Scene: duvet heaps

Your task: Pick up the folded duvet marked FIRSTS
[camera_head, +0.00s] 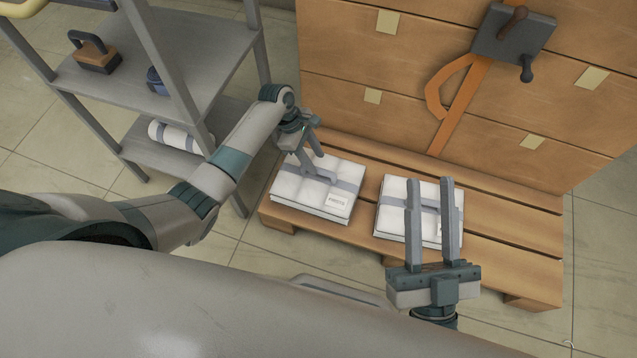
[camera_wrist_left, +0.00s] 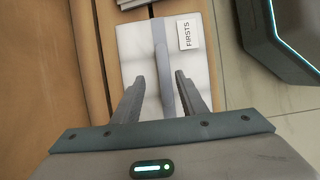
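The folded duvet marked FIRSTS (camera_head: 290,185) is a white, flat bundle with a grey strap, lying on the left part of a wooden pallet. Its label reads FIRSTS in the left wrist view (camera_wrist_left: 186,33). My left gripper (camera_head: 318,172) is over this duvet, pointing down, with its fingers apart. In the left wrist view the grey strap (camera_wrist_left: 160,50) runs between the fingertips. I cannot tell whether they touch the duvet. My right gripper (camera_head: 430,182) is open and empty, in front of a second strapped white duvet (camera_head: 394,192), whose label is hidden.
The pallet (camera_head: 510,232) stands against a large wooden crate (camera_head: 400,60) with an orange strap. A grey shelf rack (camera_head: 215,50) at left holds a brush-like block (camera_head: 97,58), a blue item (camera_head: 155,80) and a white roll (camera_head: 173,136). The pallet's right end is clear.

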